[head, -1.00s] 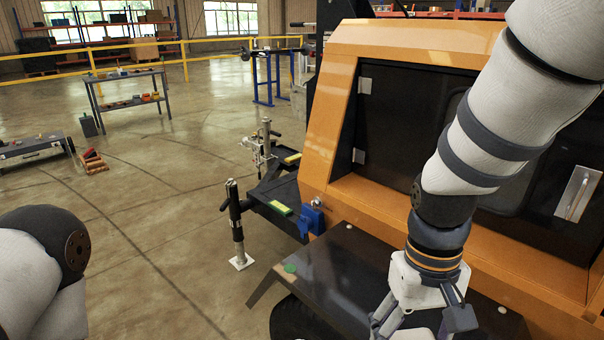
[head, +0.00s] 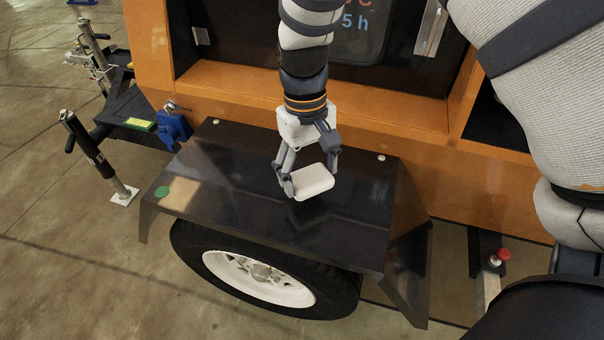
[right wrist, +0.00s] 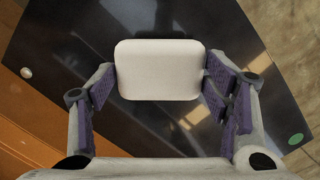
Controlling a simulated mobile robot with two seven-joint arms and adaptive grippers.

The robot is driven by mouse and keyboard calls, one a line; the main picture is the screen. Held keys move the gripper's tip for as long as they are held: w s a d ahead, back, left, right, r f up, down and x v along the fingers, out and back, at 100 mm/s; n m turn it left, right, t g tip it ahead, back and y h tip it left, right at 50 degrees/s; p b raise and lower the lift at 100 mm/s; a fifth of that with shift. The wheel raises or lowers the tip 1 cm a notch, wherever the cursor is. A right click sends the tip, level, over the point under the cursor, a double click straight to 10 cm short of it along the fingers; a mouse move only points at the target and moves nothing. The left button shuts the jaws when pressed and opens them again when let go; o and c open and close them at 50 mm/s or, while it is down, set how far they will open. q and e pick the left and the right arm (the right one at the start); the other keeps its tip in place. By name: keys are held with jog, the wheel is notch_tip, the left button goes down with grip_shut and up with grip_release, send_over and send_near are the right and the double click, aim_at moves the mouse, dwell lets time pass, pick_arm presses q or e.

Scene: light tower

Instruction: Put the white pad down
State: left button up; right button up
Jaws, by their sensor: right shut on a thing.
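The white pad (head: 314,181) is a small block with rounded corners. My right gripper (head: 309,183) points down and is shut on it, one finger at each end. The pad is over the black fender (head: 235,165) above the wheel; I cannot tell whether it touches the fender top. In the right wrist view the pad (right wrist: 160,70) sits level between the purple-lined fingers (right wrist: 160,82), with dark fender surface around it. My left gripper is not in view.
The fender top is mostly bare around the pad. It has a green dot (head: 162,192) near its left corner and a small pale knob (head: 381,157) at the back right. The orange cabinet wall (head: 345,119) rises behind. A blue hitch piece (head: 174,129) is to the left.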

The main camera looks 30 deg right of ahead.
aim_at(309, 171)
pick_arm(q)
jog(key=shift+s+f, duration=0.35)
pick_arm(e)
jog(key=shift+w+d+f, duration=0.1)
jog(key=shift+w+f, duration=0.1)
jog(key=shift+f, duration=0.7)
jog(key=shift+w+d+f, duration=0.1)
jog(key=shift+w+f, duration=0.05)
jog(key=shift+f, duration=0.75)
jog(key=shift+f, duration=0.1)
jog(key=shift+f, duration=0.1)
jog(key=o, duration=1)
jog(key=shift+o, duration=0.2)
jog(key=r, duration=0.4)
jog(key=w+r, duration=0.1)
jog(key=r, duration=0.7)
jog(key=shift+w+r+p, duration=0.2)
jog(key=shift+p, duration=0.1)
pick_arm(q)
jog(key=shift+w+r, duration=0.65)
